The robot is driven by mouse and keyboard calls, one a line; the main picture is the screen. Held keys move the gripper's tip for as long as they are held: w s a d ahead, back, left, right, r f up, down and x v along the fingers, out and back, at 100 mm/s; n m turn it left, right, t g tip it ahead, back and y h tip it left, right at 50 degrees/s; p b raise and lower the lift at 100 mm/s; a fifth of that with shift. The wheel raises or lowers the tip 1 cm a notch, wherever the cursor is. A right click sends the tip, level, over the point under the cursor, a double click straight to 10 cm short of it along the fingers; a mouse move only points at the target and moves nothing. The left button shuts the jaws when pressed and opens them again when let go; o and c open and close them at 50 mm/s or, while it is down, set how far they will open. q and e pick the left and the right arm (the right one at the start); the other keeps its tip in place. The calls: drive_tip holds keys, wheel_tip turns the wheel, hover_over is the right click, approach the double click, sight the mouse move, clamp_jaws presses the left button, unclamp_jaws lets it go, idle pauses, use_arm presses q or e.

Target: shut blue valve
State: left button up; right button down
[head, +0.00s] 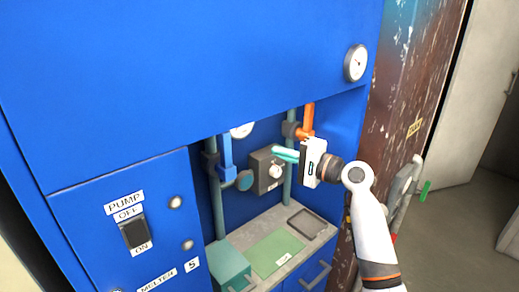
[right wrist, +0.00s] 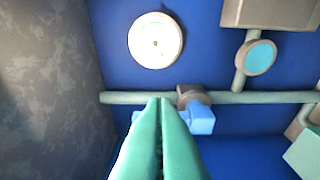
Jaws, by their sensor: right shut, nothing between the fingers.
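The blue valve handle (head: 226,152) stands upright along the left pipe (head: 218,205) in the recess of the blue cabinet. In the right wrist view the blue handle (right wrist: 201,119) shows beside the valve's grey-brown body (right wrist: 192,95), and the fingers hide part of it. My right gripper (head: 277,154) reaches in from the right, its teal fingers pointing left at the valve. In the head view the fingertips are well to the right of the handle. The fingers (right wrist: 160,100) are shut and empty. My left gripper is out of view.
An orange handle (head: 307,119) is on the right pipe, close to my right gripper. A grey box with a knob (head: 265,171) sits between the pipes. A gauge (right wrist: 155,40) is on the back wall. A counter (head: 240,235) lies below, and a pump switch (head: 134,233) is at left.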

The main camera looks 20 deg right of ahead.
sight(226, 156)
drive_tip(key=w+a+p, duration=0.4)
drive_tip(key=w+a, duration=0.2)
drive_tip(key=a, duration=0.3)
drive_tip(key=shift+w, duration=0.15)
